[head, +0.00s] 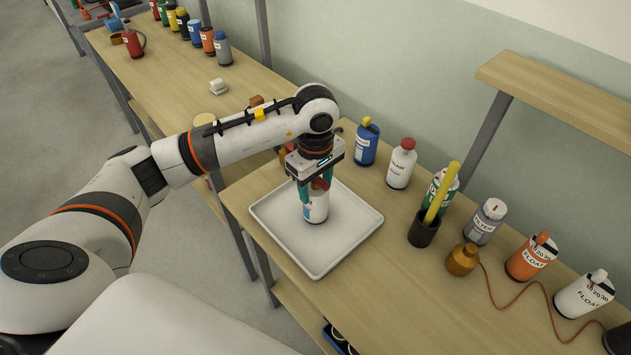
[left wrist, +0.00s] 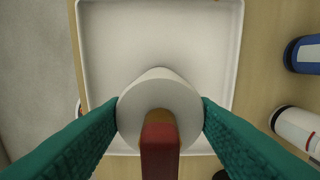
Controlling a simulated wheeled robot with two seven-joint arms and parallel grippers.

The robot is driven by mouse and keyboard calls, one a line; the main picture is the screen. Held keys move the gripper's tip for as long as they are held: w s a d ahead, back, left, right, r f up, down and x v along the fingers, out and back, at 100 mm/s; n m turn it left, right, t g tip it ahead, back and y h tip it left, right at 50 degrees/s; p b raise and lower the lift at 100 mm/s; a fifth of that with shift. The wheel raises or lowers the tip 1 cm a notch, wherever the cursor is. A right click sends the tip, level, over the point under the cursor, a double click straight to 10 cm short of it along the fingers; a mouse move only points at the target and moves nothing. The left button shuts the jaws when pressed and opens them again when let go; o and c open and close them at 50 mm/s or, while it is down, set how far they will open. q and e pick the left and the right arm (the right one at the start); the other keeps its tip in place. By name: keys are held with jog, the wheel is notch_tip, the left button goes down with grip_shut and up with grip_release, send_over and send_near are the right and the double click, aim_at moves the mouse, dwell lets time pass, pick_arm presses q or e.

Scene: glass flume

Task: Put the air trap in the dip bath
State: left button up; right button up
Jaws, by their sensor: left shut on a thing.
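A white bottle with a red top (head: 316,208), apparently the air trap, is held upright by my left gripper (head: 316,184). The teal fingers press on both sides of it. The white rectangular tray (head: 345,245), apparently the dip bath, lies beneath it on the bench. The bottle's base shows inside the tray's outline; I cannot tell whether it touches the floor. In the left wrist view the bottle's round white shoulder (left wrist: 135,108) and red top (left wrist: 160,148) sit between the fingers, over the tray (left wrist: 160,40). My right gripper is not in view.
A blue bottle (head: 366,146) and a white bottle with red cap (head: 401,166) stand right of the tray. The rest of the tray looks empty.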

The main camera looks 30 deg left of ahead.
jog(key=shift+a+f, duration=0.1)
pick_arm(q)
jog(key=shift+f, duration=0.15)
jog(key=o, duration=1.3)
jog(key=shift+o, duration=0.2)
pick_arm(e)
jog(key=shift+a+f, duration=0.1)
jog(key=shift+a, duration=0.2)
